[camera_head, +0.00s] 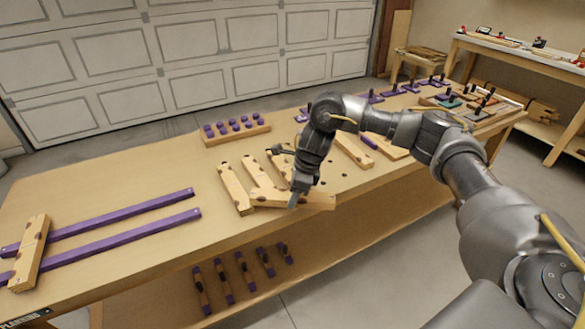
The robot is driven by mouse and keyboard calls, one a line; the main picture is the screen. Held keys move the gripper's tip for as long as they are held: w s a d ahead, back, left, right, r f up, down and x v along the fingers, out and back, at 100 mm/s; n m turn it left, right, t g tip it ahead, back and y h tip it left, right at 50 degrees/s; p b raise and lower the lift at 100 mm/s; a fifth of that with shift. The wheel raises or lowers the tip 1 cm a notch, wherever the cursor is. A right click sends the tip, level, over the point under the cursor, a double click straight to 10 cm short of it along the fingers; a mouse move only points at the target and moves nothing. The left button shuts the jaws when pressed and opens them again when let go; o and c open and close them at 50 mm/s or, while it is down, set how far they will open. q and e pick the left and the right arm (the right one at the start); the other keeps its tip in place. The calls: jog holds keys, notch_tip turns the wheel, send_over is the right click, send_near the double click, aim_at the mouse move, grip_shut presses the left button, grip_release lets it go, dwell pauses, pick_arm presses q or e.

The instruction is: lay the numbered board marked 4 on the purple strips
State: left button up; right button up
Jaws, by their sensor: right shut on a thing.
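Two long purple strips (125,214) (130,235) lie side by side on the left of the bench. One wooden board (31,252) lies across their left ends. My right gripper (293,200) points down at the front middle of the bench, shut on a light wooden board (318,200). That board extends to both sides of the fingers, near the front edge. I cannot read a number on it or tell whether it touches the bench. Loose wooden boards (235,188) (258,172) lie just left of and behind the gripper. My left gripper is out of view.
A wooden block with purple pegs (236,131) stands at the back of the bench. More boards (352,150) lie right of my gripper, with purple-based tools beyond. The bench (160,178) is clear between strips and loose boards.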

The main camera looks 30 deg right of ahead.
jog(key=s+a+f+n+g, duration=0.2)
jog(key=s+a+f+n, duration=0.1)
jog(key=s+n, duration=0.4)
jog(key=s+a+f+n+g, duration=0.1)
jog(key=s+a+f+n, duration=0.3)
jog(key=s+f+n, duration=0.2)
jog(key=s+n, duration=0.1)
jog(key=s, duration=0.1)
jog(key=shift+s+a+n+g, duration=0.2)
jog(key=shift+s+n+g, duration=0.1)
jog(key=shift+s+g, duration=0.1)
